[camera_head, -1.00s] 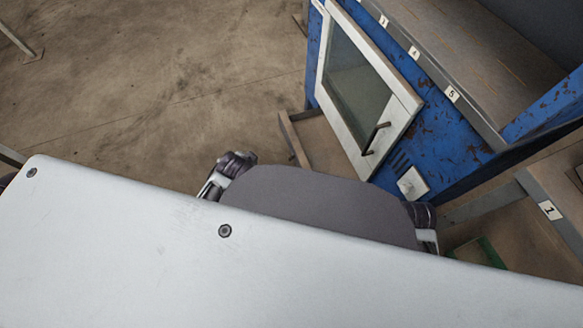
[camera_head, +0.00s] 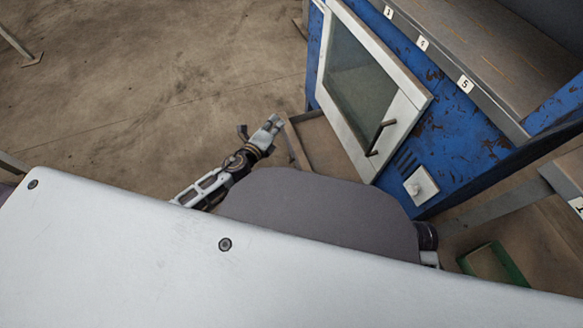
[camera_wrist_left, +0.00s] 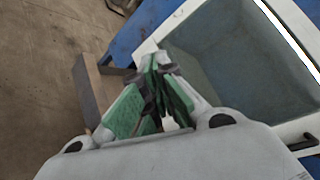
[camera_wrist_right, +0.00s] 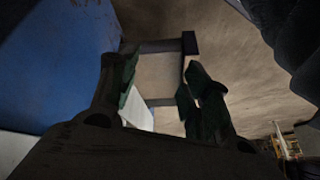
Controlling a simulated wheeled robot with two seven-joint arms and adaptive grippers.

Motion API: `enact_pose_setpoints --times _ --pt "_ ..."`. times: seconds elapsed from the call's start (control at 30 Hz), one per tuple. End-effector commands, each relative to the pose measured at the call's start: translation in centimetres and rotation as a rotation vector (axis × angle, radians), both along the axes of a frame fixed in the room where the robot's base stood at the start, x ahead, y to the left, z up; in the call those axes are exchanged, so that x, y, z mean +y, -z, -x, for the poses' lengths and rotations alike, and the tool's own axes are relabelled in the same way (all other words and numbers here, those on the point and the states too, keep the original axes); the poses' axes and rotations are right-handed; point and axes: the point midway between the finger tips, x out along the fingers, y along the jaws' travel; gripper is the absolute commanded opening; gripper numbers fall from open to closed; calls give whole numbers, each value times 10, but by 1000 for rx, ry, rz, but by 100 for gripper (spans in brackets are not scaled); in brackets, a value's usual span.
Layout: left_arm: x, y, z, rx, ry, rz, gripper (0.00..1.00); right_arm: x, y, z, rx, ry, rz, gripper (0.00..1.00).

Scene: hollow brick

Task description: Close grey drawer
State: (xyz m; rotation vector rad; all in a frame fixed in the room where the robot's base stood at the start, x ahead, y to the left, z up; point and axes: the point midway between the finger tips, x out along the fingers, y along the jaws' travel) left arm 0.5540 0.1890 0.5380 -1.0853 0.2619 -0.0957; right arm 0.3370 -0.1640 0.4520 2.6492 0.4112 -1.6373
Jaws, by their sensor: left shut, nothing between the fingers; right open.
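The grey drawer (camera_head: 298,146) is pulled out low at the blue cabinet, below the glass door; my grey body edge hides its near part. In the left wrist view, its grey-brown front (camera_wrist_left: 88,92) lies left of my fingers. My left gripper (camera_head: 273,123) is shut and empty, close beside the drawer's outer far corner in the head view; whether it touches cannot be told. Its closed fingertips show in the left wrist view (camera_wrist_left: 157,66). My right gripper (camera_wrist_right: 160,72) is open and empty, with a grey frame that looks like the drawer beyond its fingers.
The white-framed glass door (camera_head: 362,80) with a dark handle is on the blue cabinet (camera_head: 455,140), above the drawer. A white switch box (camera_head: 421,186) sits beside it. A green-edged tray (camera_head: 492,264) is at lower right.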

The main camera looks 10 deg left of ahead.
Motion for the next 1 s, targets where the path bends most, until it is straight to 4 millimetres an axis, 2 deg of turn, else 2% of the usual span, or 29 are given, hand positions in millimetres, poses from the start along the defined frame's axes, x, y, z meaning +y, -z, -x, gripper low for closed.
enact_pose_setpoints --times 0.27,0.5,0.67,0.8,1.0 --pt "-25 34 5 -105 325 -378 0 11 12 2 -25 2 -42 47" --pt "-28 84 23 -159 618 -697 0 20 22 4 -46 7 -78 47" --pt "-13 123 41 -172 822 -898 0 26 28 6 -60 13 -102 47" --pt "8 156 57 -168 991 -1049 0 30 33 6 -74 18 -120 47" --pt "32 182 73 -156 1140 -1169 0 33 37 8 -83 24 -136 47"
